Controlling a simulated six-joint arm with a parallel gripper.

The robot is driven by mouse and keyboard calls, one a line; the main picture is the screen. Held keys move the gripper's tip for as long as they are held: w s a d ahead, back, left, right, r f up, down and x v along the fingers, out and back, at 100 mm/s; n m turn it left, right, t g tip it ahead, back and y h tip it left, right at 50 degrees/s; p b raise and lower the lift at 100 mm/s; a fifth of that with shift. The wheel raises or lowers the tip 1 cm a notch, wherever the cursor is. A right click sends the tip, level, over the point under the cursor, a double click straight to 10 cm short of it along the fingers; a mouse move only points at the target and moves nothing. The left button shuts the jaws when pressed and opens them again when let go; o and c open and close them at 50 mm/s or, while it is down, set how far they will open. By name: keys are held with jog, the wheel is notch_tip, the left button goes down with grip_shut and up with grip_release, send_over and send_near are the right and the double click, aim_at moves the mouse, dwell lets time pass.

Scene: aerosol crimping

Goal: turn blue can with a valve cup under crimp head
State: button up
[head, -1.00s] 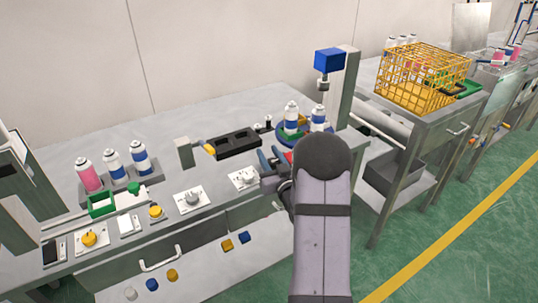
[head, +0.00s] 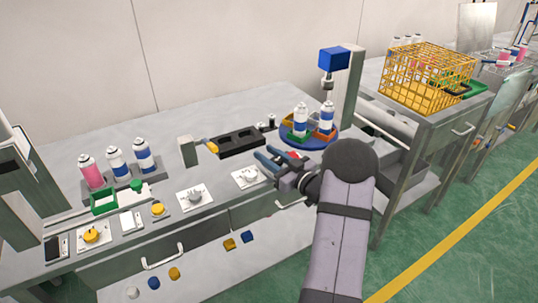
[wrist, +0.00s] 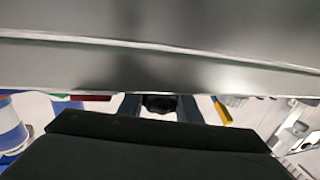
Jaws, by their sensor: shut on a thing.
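The blue turntable (head: 334,142) stands on the bench, with coloured holders on it. Two white cans with blue bands, a left can (head: 300,118) and a right can (head: 327,118), stand upright on it. The right can is below the crimp head (head: 327,89) under the blue block. My gripper (head: 270,158) is at the turntable's front left edge. In the wrist view, a dark round knob (wrist: 160,103) shows between its fingers, and I take it as gripped. Part of a blue and white can (wrist: 10,130) shows at the left edge. Valve cups are too small to make out.
A black tray (head: 240,142) lies left of the turntable. A pink can (head: 91,171) and two blue-banded cans stand in a rack at the left. Valve-like parts on white plates (head: 193,198) line the bench front. A yellow wire basket (head: 430,75) stands at the right.

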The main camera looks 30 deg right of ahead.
aim_at(281, 164)
jog(key=o, duration=0.8)
jog(key=shift+c, duration=0.2)
jog(key=shift+s+d+b, duration=0.1)
jog(key=shift+s+d, duration=0.15)
jog(key=shift+s, duration=0.95)
jog(key=shift+s+d+b, duration=0.1)
jog(key=shift+s+d, duration=0.15)
jog(key=shift+s, duration=0.95)
jog(key=shift+s+d+b, duration=0.1)
jog(key=shift+s+d, duration=0.15)
jog(key=shift+s, duration=0.95)
